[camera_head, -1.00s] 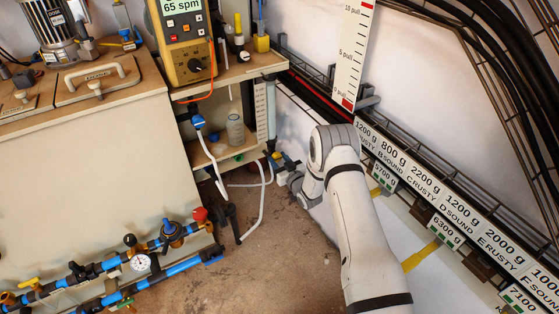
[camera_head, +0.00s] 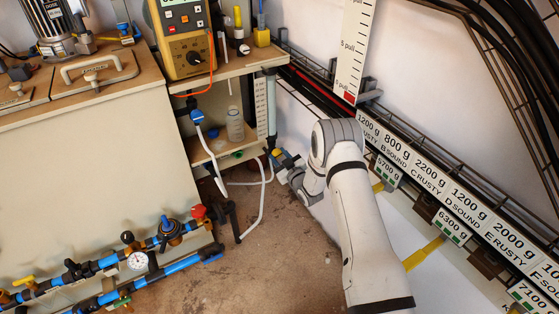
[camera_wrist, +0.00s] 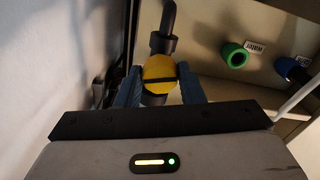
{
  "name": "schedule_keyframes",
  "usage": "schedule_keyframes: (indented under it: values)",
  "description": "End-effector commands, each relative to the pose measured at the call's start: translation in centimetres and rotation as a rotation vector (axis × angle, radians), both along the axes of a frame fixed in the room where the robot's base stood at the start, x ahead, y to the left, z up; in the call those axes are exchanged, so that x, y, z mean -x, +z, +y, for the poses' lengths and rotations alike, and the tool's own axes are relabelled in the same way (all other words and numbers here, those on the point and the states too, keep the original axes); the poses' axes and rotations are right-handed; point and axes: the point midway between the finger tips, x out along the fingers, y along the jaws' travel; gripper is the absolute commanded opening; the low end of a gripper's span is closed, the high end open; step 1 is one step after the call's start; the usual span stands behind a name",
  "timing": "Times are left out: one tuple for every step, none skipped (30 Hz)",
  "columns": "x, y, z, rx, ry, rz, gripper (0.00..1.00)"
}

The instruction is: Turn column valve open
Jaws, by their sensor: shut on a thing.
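The column valve has a round yellow body with a dark bar across it (camera_wrist: 159,74) in the wrist view. A black pipe end (camera_wrist: 163,40) runs up from it. My gripper (camera_wrist: 160,86) has its blue fingers on either side of the yellow part and is shut on it. In the head view, my gripper (camera_head: 279,160) is at the lower end of the clear column (camera_head: 271,105), beside the shelf. The valve itself is mostly hidden there by the gripper and is small.
A shelf unit (camera_head: 219,146) with a bottle (camera_head: 235,125) stands left of the column. In the wrist view, a green ring (camera_wrist: 235,55) and a blue fitting (camera_wrist: 290,68) are at the right. A white hose (camera_head: 262,205) hangs below. The floor (camera_head: 290,255) is open.

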Motion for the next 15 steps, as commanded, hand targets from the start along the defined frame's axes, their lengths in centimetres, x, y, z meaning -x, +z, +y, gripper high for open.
schedule_keyframes:
  values:
    - [0.08, -0.41, 0.15, 0.034, 0.004, -0.024, 0.12]
    - [0.07, -0.40, 0.15, 0.058, 0.003, -0.041, 0.12]
    - [0.06, -0.41, 0.16, 0.090, 0.003, -0.063, 0.12]
    - [0.07, -0.43, 0.15, 0.114, 0.003, -0.078, 0.12]
    - [0.07, -0.44, 0.15, 0.138, 0.004, -0.094, 0.12]
    - [0.07, -0.42, 0.16, 0.169, 0.004, -0.116, 0.12]
    - [0.07, -0.43, 0.15, 0.193, 0.004, -0.132, 0.12]
    - [0.08, -0.46, 0.15, 0.216, 0.004, -0.148, 0.12]
    - [0.08, -0.49, 0.15, 0.248, 0.004, -0.168, 0.12]
    - [0.07, -0.47, 0.15, 0.272, 0.004, -0.185, 0.12]
    - [0.06, -0.44, 0.16, 0.296, 0.004, -0.201, 0.12]
    - [0.07, -0.44, 0.15, 0.327, 0.005, -0.224, 0.12]
    - [0.08, -0.48, 0.15, 0.351, 0.004, -0.238, 0.12]
    - [0.09, -0.49, 0.15, 0.375, 0.004, -0.255, 0.12]
    - [0.09, -0.47, 0.15, 0.406, 0.005, -0.277, 0.12]
